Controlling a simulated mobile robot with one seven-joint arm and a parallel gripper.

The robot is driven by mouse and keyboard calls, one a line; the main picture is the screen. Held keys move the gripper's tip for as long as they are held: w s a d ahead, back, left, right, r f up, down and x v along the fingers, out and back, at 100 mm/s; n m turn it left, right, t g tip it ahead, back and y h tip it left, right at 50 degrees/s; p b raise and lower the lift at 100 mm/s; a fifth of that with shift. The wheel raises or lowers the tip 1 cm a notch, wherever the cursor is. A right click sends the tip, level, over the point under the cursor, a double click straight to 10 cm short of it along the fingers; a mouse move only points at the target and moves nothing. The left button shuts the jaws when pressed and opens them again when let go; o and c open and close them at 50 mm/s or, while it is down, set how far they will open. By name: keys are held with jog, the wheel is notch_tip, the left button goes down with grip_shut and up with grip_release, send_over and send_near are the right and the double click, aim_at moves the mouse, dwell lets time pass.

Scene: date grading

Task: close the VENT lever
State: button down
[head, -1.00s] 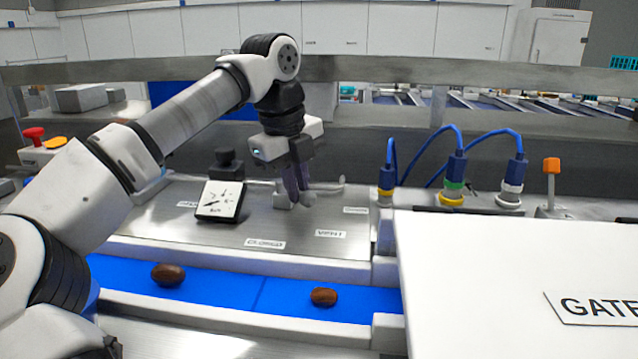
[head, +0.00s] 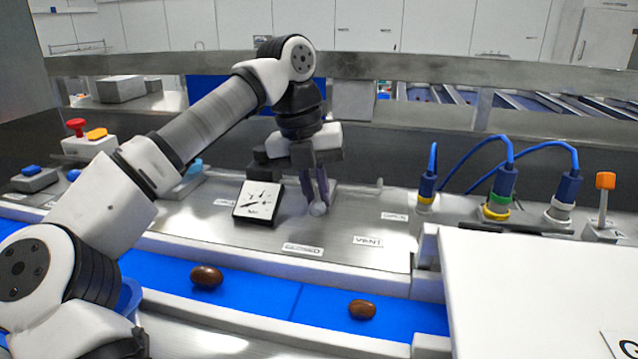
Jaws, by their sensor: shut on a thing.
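My gripper (head: 318,203) points down over the metal panel in the middle of the head view. Its fingers are shut on the VENT lever, whose pale rounded end (head: 318,209) shows at the fingertips. The rest of the lever is mostly hidden by the fingers. The VENT label (head: 368,241) is to the right and nearer. The CLOSED label (head: 303,249) is just in front of the gripper, and the OPEN label (head: 395,216) is off to the right.
A gauge (head: 258,203) stands close left of the fingers. A blue belt with two brown dates (head: 206,277) runs in front. Blue-cabled plugs (head: 500,185) and an orange-topped switch (head: 605,182) stand at right. A white cover (head: 530,280) fills the lower right.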

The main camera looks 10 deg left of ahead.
jog(key=shift+s+a+f+m+g, duration=0.2)
jog(key=shift+a+m+g, duration=0.1)
jog(key=shift+m, duration=0.5)
jog(key=shift+p, duration=0.3)
jog(key=c, duration=1.8)
grip_release()
jog(key=o, duration=0.4)
jog(key=shift+s+a+r, duration=0.1)
jog(key=shift+s, duration=0.05)
jog(key=shift+r, duration=0.1)
jog(key=shift+r, duration=0.2)
jog(key=r, duration=0.3)
jog(key=a+r, duration=0.1)
jog(key=r, duration=0.3)
jog(key=a+r, duration=0.1)
jog(key=r, duration=0.3)
jog(key=shift+a+r+p, duration=0.1)
jog(key=shift+a+p, duration=0.05)
jog(key=shift+p, duration=0.15)
